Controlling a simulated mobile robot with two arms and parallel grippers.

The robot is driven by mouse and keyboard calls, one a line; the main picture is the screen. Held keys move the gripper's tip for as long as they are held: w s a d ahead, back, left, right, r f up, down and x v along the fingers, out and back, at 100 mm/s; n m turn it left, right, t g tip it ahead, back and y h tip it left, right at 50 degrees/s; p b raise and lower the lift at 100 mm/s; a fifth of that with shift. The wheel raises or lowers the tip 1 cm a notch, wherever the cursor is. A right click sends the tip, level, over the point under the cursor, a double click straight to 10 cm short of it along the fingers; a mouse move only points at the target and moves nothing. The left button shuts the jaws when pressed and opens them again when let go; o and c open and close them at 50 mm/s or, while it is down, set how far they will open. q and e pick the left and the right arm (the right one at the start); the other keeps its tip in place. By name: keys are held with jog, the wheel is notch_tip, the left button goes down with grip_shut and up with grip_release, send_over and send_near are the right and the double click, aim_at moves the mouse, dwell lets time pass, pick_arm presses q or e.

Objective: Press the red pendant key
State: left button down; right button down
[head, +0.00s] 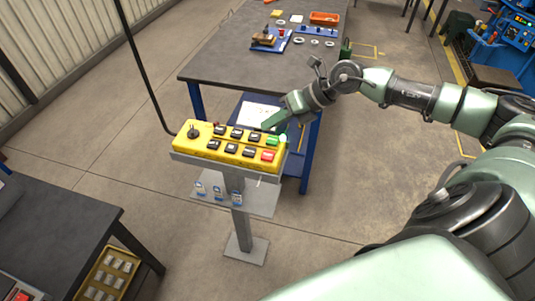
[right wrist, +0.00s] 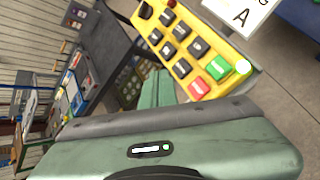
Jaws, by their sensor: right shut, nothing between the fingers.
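The yellow pendant box (head: 190,148) rests on a grey stand and carries two rows of keys. The red key (head: 268,156) is at the right end of its near row, with the green key (head: 272,141) just behind it. In the right wrist view the red key (right wrist: 199,88) and green key (right wrist: 219,67) are plain to see. My right gripper (head: 268,125) is shut and empty, at the far right edge of the box, apart from the red key. Its closed fingers (right wrist: 157,90) show in the right wrist view, left of the red key. My left gripper is not in view.
A white round lamp (head: 283,138) sits beside the green key. A small red button (head: 216,124) and a black knob (head: 193,132) are at the left end. A black cable (head: 146,75) rises from the box. A grey workbench (head: 225,68) stands behind.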

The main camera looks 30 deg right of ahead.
aim_at(271, 155)
jog(key=shift+f, duration=0.1)
dwell(0.3)
jog(key=shift+f+b, duration=2.85)
jog(key=shift+f, duration=1.45)
jog(key=shift+f, duration=0.15)
jog(key=shift+f+b, duration=0.25)
jog(key=shift+b, duration=0.05)
jog(key=shift+f+b, duration=0.4)
jog(key=shift+f, duration=0.1)
jog(key=shift+r, duration=0.1)
jog(key=shift+r+p, duration=0.6)
jog(key=shift+r, duration=0.2)
